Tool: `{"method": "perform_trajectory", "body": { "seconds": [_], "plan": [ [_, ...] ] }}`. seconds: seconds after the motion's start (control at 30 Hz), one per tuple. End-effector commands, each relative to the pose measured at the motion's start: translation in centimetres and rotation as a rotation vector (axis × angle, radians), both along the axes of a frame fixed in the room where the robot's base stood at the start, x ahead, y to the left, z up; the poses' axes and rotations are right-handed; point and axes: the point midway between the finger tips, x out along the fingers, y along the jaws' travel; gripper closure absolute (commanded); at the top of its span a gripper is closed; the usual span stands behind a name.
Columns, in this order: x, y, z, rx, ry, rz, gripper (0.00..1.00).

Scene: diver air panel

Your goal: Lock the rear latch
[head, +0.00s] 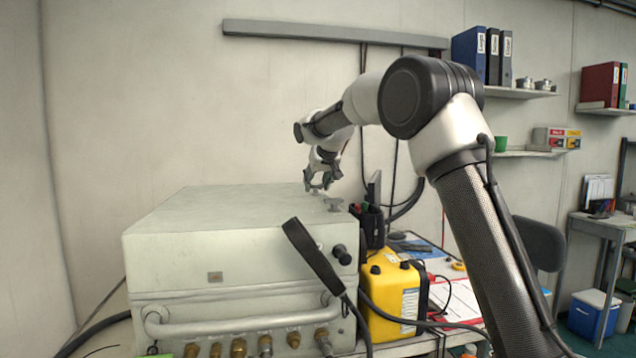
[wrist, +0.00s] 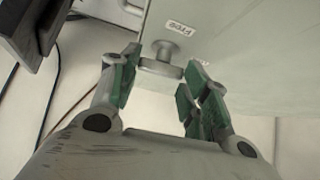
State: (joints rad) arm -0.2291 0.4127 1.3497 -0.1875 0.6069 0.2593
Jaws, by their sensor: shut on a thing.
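The pale grey-green air panel case (head: 235,215) stands with its lid down. My gripper (head: 320,186) is at the rear right corner of the lid, seen small in the head view. In the wrist view my gripper (wrist: 163,72) has its green-padded fingers on either side of the rear latch (wrist: 161,68), a small metal tab with a round knob at the lid's edge. The gripper is shut on this latch, though the contact itself is hard to see. An upside-down label (wrist: 178,27) that seems to read "FREE" sits beside the knob.
Hoses (head: 408,206) hang behind. The lid's middle is clear.

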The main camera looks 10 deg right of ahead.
Motion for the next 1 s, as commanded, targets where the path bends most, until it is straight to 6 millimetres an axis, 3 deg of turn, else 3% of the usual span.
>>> {"method": "perform_trajectory", "body": {
  "seconds": [0.73, 0.77, 0.8, 0.87, 1.0],
  "plan": [
    [0.01, 0.11, 0.03, 0.002, 0.000, -0.095, 0.78],
    [0.01, 0.11, 0.03, 0.002, 0.000, -0.095, 0.49],
    [0.01, 0.11, 0.01, 0.002, 0.000, -0.095, 0.41],
    [0.01, 0.11, 0.01, 0.002, 0.000, -0.095, 0.32],
    [0.00, 0.10, 0.01, 0.002, 0.001, -0.095, 0.32]
  ]
}}
